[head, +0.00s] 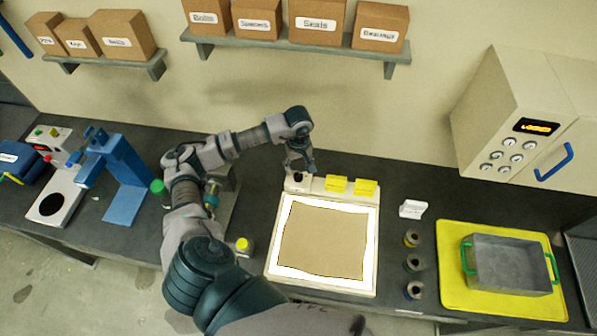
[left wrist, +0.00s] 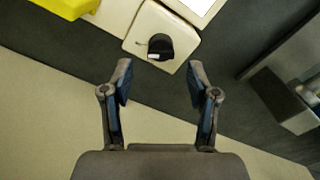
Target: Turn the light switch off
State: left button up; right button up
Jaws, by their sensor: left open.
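The light switch is a round black knob with a white mark, on a cream block. It shows in the left wrist view (left wrist: 160,46), just beyond and between my fingertips. In the head view it sits at the back left corner of the light panel (head: 375,230), mostly hidden by my gripper. The panel glows bright white around a brown sheet (head: 323,240) lying on it. My left gripper (head: 300,168) hangs over the switch block. In the left wrist view my left gripper (left wrist: 158,76) is open, with nothing between its fingers. My right gripper is not in view.
Two yellow blocks (head: 336,184) stand along the panel's back edge, right of the switch. A metal tray (head: 505,268) on a yellow mat, several dark spools (head: 413,264) and a blue press (head: 122,180) share the counter. Shelves with boxes and a wall cabinet (head: 515,115) are above.

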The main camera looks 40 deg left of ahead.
aim_at(298, 173)
pick_arm(q)
notch_tip(298, 173, down, 5)
dwell(0.3)
jog(key=shift+s, duration=0.1)
jog(key=shift+c, duration=0.3)
grip_shut()
